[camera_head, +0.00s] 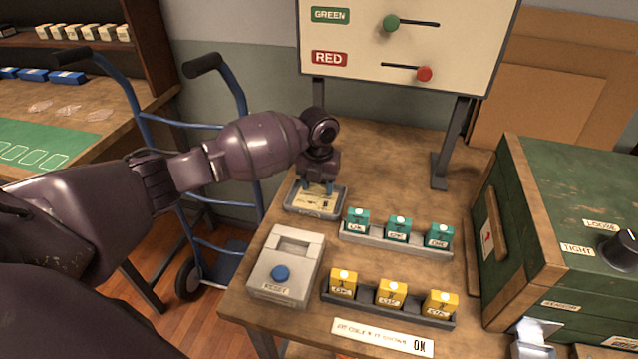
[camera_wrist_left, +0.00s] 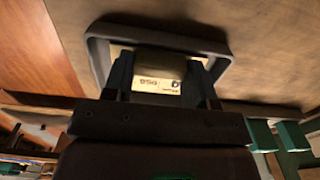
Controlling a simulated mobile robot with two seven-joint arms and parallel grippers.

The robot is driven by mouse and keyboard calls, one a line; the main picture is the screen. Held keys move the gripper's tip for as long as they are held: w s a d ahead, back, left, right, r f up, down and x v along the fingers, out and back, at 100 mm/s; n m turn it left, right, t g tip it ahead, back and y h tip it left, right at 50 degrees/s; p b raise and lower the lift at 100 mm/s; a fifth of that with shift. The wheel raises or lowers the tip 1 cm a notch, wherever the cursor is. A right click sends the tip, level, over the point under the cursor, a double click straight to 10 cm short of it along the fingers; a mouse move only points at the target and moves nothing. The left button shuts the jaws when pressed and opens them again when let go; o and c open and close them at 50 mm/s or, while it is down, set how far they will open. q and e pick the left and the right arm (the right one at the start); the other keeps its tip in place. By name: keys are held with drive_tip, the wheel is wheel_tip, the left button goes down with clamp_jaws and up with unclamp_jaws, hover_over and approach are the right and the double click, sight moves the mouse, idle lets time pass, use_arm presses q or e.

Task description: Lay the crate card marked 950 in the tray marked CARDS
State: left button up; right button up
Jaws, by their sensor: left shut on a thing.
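The tray (camera_head: 341,205) is a small grey-rimmed tray at the back left of the wooden table; the lettering on its front is too small to read. My left gripper (camera_head: 317,188) points down over it, shut on the pale crate card (camera_head: 302,199). In the left wrist view, the card (camera_wrist_left: 150,85) sits between the fingers (camera_wrist_left: 163,80), its printed number upside down and appearing to be 950. The dark tray rim (camera_wrist_left: 160,30) surrounds the card in that view. I cannot tell whether the card touches the tray floor.
A grey box with a blue button (camera_head: 280,273) stands in front of the tray. Racks of teal blocks (camera_head: 397,229) and yellow blocks (camera_head: 391,293) stand to the right. The green cabinet (camera_head: 540,220) fills the right side. A GREEN/RED slider board (camera_head: 405,40) rises behind.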

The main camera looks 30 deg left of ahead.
sight(318, 186)
drive_tip(key=shift+s, duration=0.1)
use_arm(q)
drive_tip(key=o, duration=0.5)
drive_tip(key=shift+f, duration=0.1)
drive_tip(key=o, duration=0.4)
use_arm(e)
drive_tip(key=shift+s+d+f, duration=0.1)
drive_tip(key=shift+d, duration=0.1)
use_arm(q)
drive_tip(key=shift+r, duration=0.65)
drive_tip(key=shift+r+p, duration=0.95)
drive_tip(key=shift+r, duration=4.55)
use_arm(e)
drive_tip(key=shift+s+r, duration=0.25)
drive_tip(key=shift+r, duration=0.3)
drive_tip(key=shift+w+d+r, duration=0.1)
drive_tip(key=shift+w+r, duration=0.15)
drive_tip(key=shift+w, duration=0.05)
